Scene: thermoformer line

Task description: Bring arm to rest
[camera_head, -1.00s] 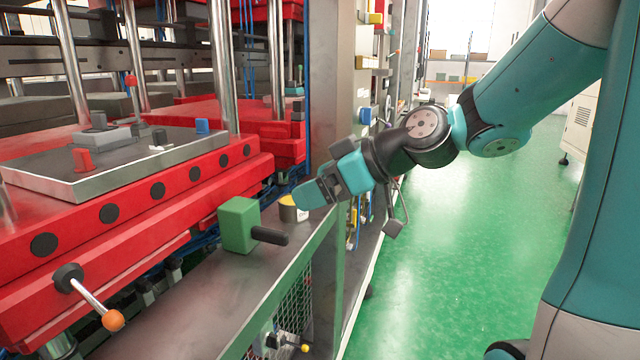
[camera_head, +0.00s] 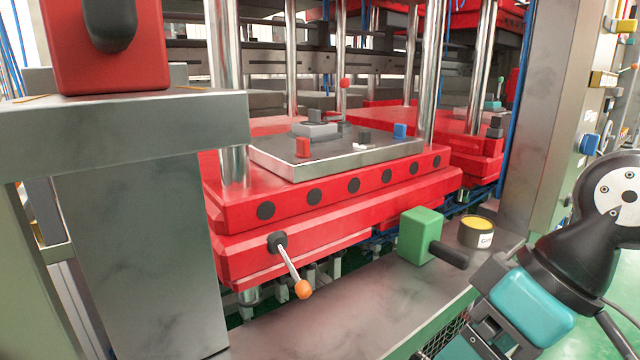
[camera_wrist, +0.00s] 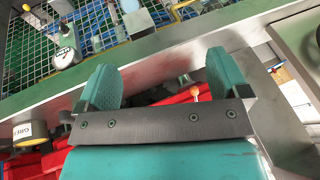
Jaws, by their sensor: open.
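My arm reaches in from the right edge of the head view, bent downward. My gripper (camera_head: 462,348) is at the lower right, in front of the metal bench, and its fingertips are partly cut off by the bottom edge. In the wrist view, my gripper (camera_wrist: 160,78) shows two teal fingers wide apart with nothing held between them. The arm's upper links are out of view.
A green block with a black handle (camera_head: 420,236) and a yellow-topped can (camera_head: 476,231) stand on the bench (camera_head: 370,300) close to my wrist. A red press (camera_head: 330,215) with an orange-knobbed lever (camera_head: 302,289) is behind. A red block (camera_head: 108,45) sits on a grey ledge at left.

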